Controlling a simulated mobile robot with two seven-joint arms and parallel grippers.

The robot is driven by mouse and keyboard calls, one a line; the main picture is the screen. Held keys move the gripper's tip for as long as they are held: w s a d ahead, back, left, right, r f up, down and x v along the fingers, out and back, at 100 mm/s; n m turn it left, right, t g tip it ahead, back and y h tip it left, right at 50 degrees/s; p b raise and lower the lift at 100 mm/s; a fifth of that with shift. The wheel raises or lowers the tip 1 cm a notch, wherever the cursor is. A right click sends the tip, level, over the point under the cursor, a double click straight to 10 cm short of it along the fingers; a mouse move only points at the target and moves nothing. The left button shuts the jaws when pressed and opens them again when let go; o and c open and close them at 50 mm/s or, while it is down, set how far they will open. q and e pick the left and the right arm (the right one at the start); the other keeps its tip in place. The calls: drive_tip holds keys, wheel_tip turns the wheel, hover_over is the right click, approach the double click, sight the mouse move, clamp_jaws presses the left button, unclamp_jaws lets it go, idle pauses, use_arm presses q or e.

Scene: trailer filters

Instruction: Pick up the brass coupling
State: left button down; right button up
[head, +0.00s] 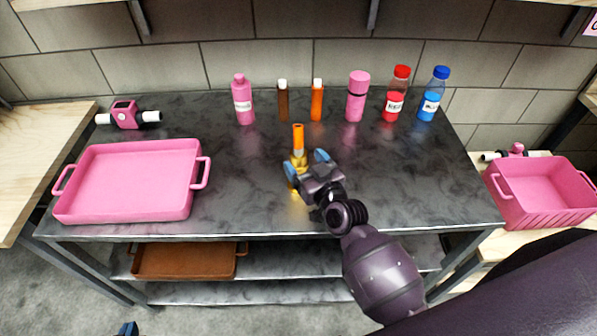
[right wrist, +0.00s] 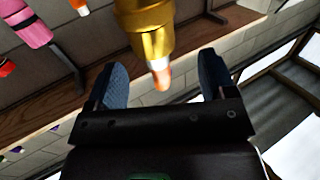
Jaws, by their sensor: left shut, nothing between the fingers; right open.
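The brass coupling (head: 298,160) stands upright near the middle of the dark table, gold with an orange tube-like top. My right gripper (head: 307,165) is open right at it, with its blue fingertips on either side of the lower part in the head view. In the right wrist view the gold coupling (right wrist: 150,32), with a copper-coloured end, lies ahead of the gap between the open fingers (right wrist: 162,82). I cannot tell whether a finger touches it. The lower part is partly hidden by the gripper. My left gripper (head: 127,328) shows only as a small blue tip at the bottom edge, shut and empty.
A pink tray (head: 125,208) is on the table's left. Several bottles, including a pink one (head: 243,105) and a blue-capped one (head: 432,95), line the back. A pink-and-white fitting (head: 126,115) lies back left. A pink crate (head: 540,195) stands right. The table right of my arm is clear.

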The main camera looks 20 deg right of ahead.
sight(300, 155)
drive_tip(key=shift+w+a+f, duration=0.1)
drive_tip(key=shift+w, duration=1.05)
drive_tip(key=shift+w+a+f, duration=0.1)
drive_tip(key=shift+w, duration=1)
drive_tip(key=shift+c, duration=0.2)
drive_tip(key=c, duration=1.2)
clamp_jaws()
drive_tip(key=shift+r, duration=0.15)
